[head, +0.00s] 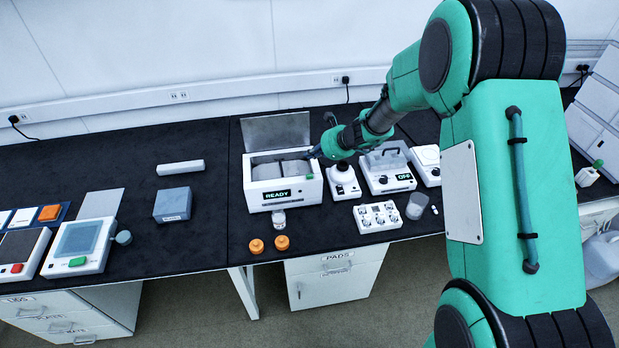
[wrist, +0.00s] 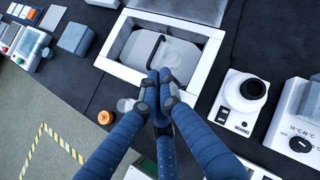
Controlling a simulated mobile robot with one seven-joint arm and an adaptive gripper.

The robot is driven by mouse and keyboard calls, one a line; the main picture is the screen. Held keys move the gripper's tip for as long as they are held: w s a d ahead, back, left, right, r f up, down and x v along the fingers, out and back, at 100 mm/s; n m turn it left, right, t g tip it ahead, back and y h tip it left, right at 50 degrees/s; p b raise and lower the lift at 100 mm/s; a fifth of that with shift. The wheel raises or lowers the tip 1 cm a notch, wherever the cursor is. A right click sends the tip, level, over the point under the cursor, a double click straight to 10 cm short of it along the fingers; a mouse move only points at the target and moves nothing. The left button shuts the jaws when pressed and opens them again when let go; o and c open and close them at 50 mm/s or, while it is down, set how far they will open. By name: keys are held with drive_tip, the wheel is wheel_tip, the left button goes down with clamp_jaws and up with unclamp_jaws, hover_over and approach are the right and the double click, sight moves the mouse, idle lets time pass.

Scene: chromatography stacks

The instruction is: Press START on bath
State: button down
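The bath (head: 252,202) is a white box with its grey lid raised at the back and a display reading READY on its front. In the wrist view the bath (wrist: 205,65) is open, with a grey piece with a dark handle (wrist: 157,50) inside. My gripper (head: 314,153) is above the bath's right side in the head view. In the wrist view my gripper (wrist: 164,76) has its fingertips together, empty, over the front rim. The fingers hide part of the bath's front.
A white device with a round black top (wrist: 246,90) stands close to the right of the bath. A small jar (head: 279,218) and two orange caps (head: 268,244) are in front. A blue-grey box (head: 172,205) lies left, with clear bench between.

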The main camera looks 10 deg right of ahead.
sight(311, 176)
drive_tip(key=shift+f+b, duration=2.6)
drive_tip(key=shift+f, duration=1.1)
drive_tip(key=shift+f+b, duration=0.8)
drive_tip(key=shift+r, duration=0.1)
drive_tip(key=shift+r+p, duration=0.55)
drive_tip(key=shift+r, duration=0.2)
drive_tip(key=shift+r+p, duration=1.75)
drive_tip(key=shift+r, duration=0.75)
